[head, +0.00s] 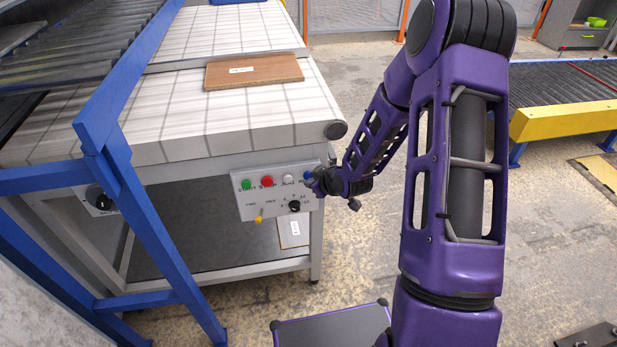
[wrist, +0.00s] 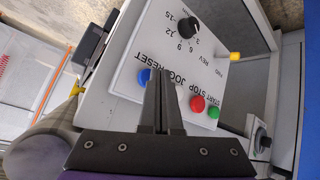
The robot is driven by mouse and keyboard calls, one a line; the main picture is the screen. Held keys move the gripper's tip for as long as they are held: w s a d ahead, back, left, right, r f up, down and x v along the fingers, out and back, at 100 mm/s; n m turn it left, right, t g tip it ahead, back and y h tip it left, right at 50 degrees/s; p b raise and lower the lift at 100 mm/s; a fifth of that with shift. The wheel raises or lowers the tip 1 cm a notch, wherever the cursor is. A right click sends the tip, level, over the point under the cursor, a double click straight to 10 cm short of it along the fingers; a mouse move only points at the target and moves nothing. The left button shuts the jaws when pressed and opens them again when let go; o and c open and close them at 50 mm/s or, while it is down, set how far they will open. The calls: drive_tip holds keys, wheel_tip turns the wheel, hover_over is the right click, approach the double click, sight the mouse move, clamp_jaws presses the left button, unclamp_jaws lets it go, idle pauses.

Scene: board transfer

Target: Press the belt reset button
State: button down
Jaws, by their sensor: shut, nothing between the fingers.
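The control panel (head: 277,192) is on the front of the belt table. It has a green START button (head: 246,184), a red STOP button (head: 267,181), a white JOG button (head: 288,179) and, at the right end, the blue reset button (head: 307,175). In the wrist view the blue button (wrist: 144,76) shows beside the RESET label, just left of my fingers. My gripper (head: 313,185) is shut and empty, its tips close to the panel near the blue button. I cannot tell whether the tips touch the panel.
A black dial (head: 294,205) and a yellow lever (head: 259,218) sit lower on the panel. A brown board (head: 254,70) lies on the belt (head: 200,112). A blue frame (head: 135,190) stands to the left.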

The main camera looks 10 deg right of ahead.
drive_tip(key=shift+s, duration=0.35)
drive_tip(key=shift+s, duration=2.55)
